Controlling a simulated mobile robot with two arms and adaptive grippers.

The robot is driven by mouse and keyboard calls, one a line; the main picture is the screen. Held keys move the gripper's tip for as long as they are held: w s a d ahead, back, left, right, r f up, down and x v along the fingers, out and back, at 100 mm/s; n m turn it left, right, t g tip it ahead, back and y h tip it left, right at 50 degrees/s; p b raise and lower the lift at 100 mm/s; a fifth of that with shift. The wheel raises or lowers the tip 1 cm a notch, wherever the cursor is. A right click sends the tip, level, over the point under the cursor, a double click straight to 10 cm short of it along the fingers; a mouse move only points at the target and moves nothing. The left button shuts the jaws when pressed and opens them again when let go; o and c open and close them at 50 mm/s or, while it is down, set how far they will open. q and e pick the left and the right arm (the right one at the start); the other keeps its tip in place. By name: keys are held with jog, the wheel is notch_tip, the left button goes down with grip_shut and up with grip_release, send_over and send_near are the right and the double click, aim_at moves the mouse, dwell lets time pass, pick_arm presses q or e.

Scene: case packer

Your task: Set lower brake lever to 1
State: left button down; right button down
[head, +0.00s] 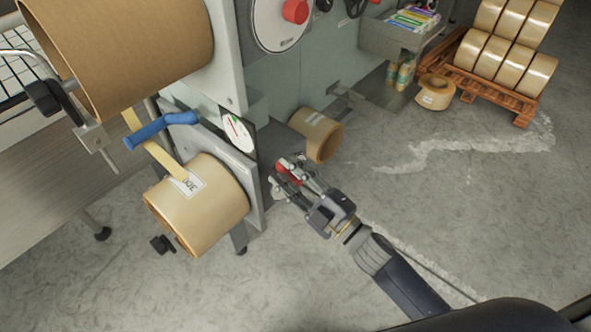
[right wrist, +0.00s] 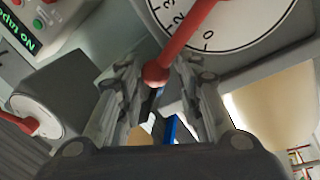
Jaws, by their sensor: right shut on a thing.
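The lower brake lever shows in the head view as a small red piece (head: 286,176) between the fingers of my right gripper (head: 284,177), low beside the machine. In the right wrist view it is a red rod with a round knob (right wrist: 156,75), and my right gripper (right wrist: 155,82) is shut on the knob end. The rod crosses a white numbered dial (right wrist: 232,22). It lies between the 2 and the 0, covering the scale there. The dial is not clear in the head view. My left gripper is out of view.
A tape roll (head: 205,205) hangs left of the gripper, near a blue handle (head: 160,129). Another roll (head: 319,135) sits behind it. A second dial with a red lever (right wrist: 32,120) shows at the wrist view's left. Stacked rolls stand on a pallet (head: 490,92). Floor at right is clear.

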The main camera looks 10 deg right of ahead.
jog(key=shift+s+a+f+n+b, duration=0.1)
jog(key=shift+a+f+n+b, duration=0.1)
jog(key=shift+n, duration=0.3)
jog(key=shift+s+a+f+n+b, duration=0.1)
jog(key=shift+f+n+b, duration=0.05)
jog(key=shift+n, duration=0.35)
jog(key=shift+y, duration=0.3)
jog(key=shift+r, duration=0.1)
jog(key=c, duration=1.1)
grip_release()
jog(key=shift+d, duration=0.1)
jog(key=shift+s, duration=0.1)
jog(key=v, duration=1.2)
jog(key=shift+d, duration=0.1)
